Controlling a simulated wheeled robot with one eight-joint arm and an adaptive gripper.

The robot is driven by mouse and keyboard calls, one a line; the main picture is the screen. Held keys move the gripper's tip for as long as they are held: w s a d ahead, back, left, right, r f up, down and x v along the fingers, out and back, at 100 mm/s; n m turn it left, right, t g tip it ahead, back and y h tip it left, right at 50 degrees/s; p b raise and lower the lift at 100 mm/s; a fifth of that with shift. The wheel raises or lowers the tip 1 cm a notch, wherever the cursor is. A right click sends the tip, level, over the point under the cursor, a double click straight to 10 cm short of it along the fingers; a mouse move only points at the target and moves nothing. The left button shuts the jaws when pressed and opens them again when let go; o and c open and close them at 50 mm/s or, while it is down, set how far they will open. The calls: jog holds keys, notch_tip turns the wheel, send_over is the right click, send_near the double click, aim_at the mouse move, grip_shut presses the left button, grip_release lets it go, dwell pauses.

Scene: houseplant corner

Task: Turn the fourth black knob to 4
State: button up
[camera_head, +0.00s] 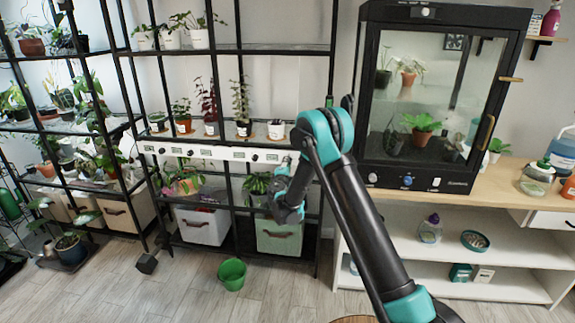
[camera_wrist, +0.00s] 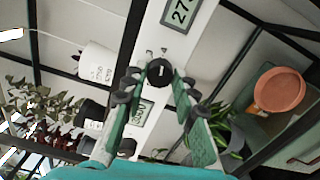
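A white control strip (camera_head: 215,152) with black knobs and small displays runs along the front of the middle shelf rack. In the wrist view, one black knob (camera_wrist: 160,72) with a short white mark sits on the strip (camera_wrist: 152,42), just beyond and between my fingertips. My gripper (camera_wrist: 158,92) is open, one finger on each side of the knob's line; I cannot tell whether a finger touches it. In the head view my gripper (camera_head: 284,188) is at the strip's right end, and my arm hides part of that area. The number the mark points to is not readable.
A grey display (camera_wrist: 180,12) lies above the knob in the wrist view, another display (camera_wrist: 142,113) below it. Potted plants stand on the shelf above the strip. A glass cabinet (camera_head: 430,100) stands to the right. A green bucket (camera_head: 232,274) stands on the floor.

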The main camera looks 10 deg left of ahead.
jog(key=o, duration=0.4)
jog(key=s, duration=1.2)
jog(key=shift+a, duration=0.2)
jog(key=s+d+r+m+g+h, duration=0.1)
jog(key=s+d+r+m+g, duration=0.2)
jog(key=d, duration=0.6)
jog(key=s+d+m+g+h, duration=0.2)
jog(key=s+d+m, duration=0.2)
jog(key=d, duration=0.5)
jog(key=s+d+r+m+g+h, duration=0.1)
jog(key=s+d+r+m+g, duration=0.2)
jog(key=d, duration=0.7)
jog(key=s+d+f+m+g, duration=0.3)
jog(key=s+d+m, duration=0.3)
jog(key=s, duration=0.7)
jog(key=s+f+m+g+y, duration=0.1)
jog(key=s, duration=0.4)
jog(key=s+f+m+g+y, duration=0.1)
jog(key=s+f+y, duration=0.1)
jog(key=s, duration=0.4)
jog(key=s+f+m+y, duration=0.1)
jog(key=s, duration=0.4)
jog(key=shift+s+a+f+g+y, duration=0.25)
jog(key=shift+s+f+g+y, duration=0.05)
jog(key=shift+g, duration=0.1)
